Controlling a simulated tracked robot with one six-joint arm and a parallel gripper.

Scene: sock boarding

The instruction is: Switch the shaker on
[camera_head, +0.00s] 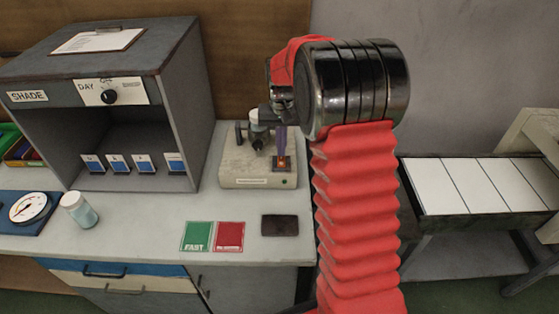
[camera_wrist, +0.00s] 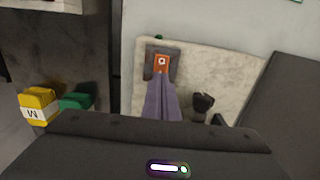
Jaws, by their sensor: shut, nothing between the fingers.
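The shaker (camera_head: 235,172) is a cream, speckled box on the grey bench, right of the shade cabinet, with a clamp-like fitting on top. Its switch (camera_head: 282,164) is a small orange rocker in a dark surround near the right of its top. In the wrist view the switch (camera_wrist: 161,63) shows a white mark. My gripper (camera_head: 281,150) points down over the switch, its purple fingers shut and empty. In the wrist view the fingertips (camera_wrist: 161,78) are at the switch's near edge; I cannot tell whether they touch it.
The shade cabinet (camera_head: 190,100) with a dial stands left. A jar (camera_head: 78,209), a gauge (camera_head: 30,207), green and red cards (camera_head: 212,236) and a dark pad (camera_head: 280,225) lie on the bench. A panelled tray (camera_head: 425,190) is at right.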

